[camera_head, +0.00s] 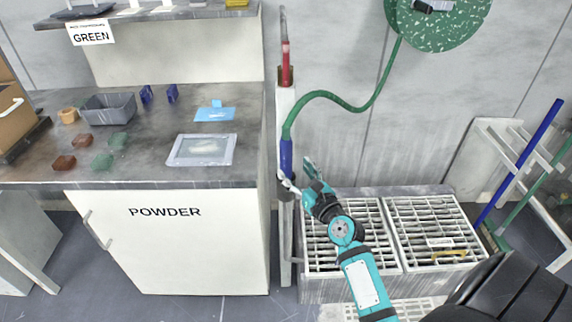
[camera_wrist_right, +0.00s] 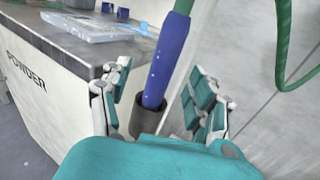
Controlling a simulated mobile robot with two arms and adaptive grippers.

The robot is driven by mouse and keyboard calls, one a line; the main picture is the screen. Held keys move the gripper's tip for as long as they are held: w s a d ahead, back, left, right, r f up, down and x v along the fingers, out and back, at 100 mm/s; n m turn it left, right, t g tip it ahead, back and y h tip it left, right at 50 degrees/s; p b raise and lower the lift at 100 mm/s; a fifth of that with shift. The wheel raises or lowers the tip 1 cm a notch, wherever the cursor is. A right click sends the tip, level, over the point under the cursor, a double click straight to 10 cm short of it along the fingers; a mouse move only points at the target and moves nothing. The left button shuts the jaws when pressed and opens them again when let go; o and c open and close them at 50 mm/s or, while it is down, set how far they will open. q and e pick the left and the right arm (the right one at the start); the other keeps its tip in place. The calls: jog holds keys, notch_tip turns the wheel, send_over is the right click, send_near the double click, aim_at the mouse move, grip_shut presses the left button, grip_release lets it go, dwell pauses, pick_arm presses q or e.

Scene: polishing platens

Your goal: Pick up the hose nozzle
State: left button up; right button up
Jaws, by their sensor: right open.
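The hose nozzle (camera_head: 286,158) is blue and hangs upright at the end of a green hose (camera_head: 340,96), beside the right edge of the workbench. In the right wrist view the blue nozzle (camera_wrist_right: 165,62) stands with its lower end in a dark cylindrical holder (camera_wrist_right: 150,119). My right gripper (camera_head: 298,176) is open, with its fingers near the nozzle's lower part. In the right wrist view the open right gripper (camera_wrist_right: 160,105) has one finger on each side of the nozzle and holder. I cannot tell whether either finger touches. My left gripper is not in view.
The workbench (camera_head: 245,120) with the POWDER cabinet stands left of the nozzle. A red-handled tool (camera_head: 286,62) is on the post above. Floor grates (camera_head: 435,225) lie to the right. A hose reel (camera_head: 440,22) is on the wall. A rack (camera_head: 515,150) holds long-handled tools.

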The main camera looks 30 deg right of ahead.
aim_at(289, 160)
jog(key=shift+w+d, duration=0.2)
jog(key=shift+w, duration=0.8)
jog(key=shift+w+d, duration=0.2)
jog(key=shift+w, duration=0.85)
jog(key=shift+w+d, duration=0.2)
jog(key=shift+w, duration=0.8)
jog(key=shift+c, duration=0.2)
grip_shut()
